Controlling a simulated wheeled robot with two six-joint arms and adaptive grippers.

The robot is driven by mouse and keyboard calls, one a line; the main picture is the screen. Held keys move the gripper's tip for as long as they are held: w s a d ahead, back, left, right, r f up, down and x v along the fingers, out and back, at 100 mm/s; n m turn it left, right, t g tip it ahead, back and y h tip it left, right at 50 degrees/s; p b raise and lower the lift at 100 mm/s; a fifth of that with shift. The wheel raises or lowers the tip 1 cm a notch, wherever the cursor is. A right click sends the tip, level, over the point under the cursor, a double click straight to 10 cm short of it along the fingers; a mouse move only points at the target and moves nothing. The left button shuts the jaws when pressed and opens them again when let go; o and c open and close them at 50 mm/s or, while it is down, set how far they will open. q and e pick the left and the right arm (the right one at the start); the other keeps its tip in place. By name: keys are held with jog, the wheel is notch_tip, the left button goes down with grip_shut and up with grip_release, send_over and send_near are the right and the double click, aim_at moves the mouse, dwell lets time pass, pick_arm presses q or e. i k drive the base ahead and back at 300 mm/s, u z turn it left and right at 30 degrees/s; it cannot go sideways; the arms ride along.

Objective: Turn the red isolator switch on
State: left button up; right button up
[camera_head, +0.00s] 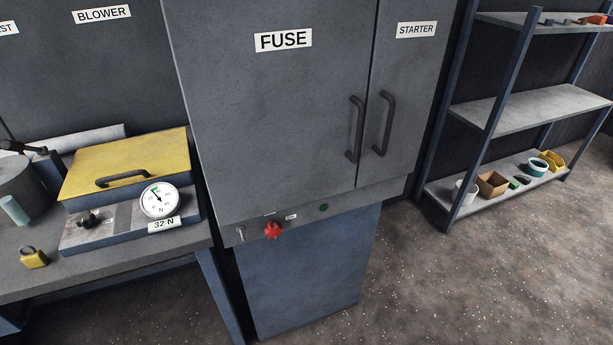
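The red isolator switch (273,230) is a small red rotary knob on the strip below the cabinet doors. A small white label (291,217) sits to its right, too small to read surely. A small metal toggle or key (240,233) is left of the knob, and a small green button or lamp (323,207) is to its right. The cabinet (270,120) is grey, with doors marked FUSE and STARTER, both shut. Neither of my grippers shows in the head view. The knob's exact angle is hard to tell.
A bench (120,263) at left carries a yellow-lidded box (130,160), a dial gauge (159,200) marked 32 N and a yellow padlock-like item (33,258). A shelf rack (530,105) with bins stands at right. The floor (450,270) right of the cabinet is clear.

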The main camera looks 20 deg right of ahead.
aim_at(274, 229)
jog(key=z, duration=2.35)
jog(key=k, duration=0.7)
jog(key=u, duration=1.45)
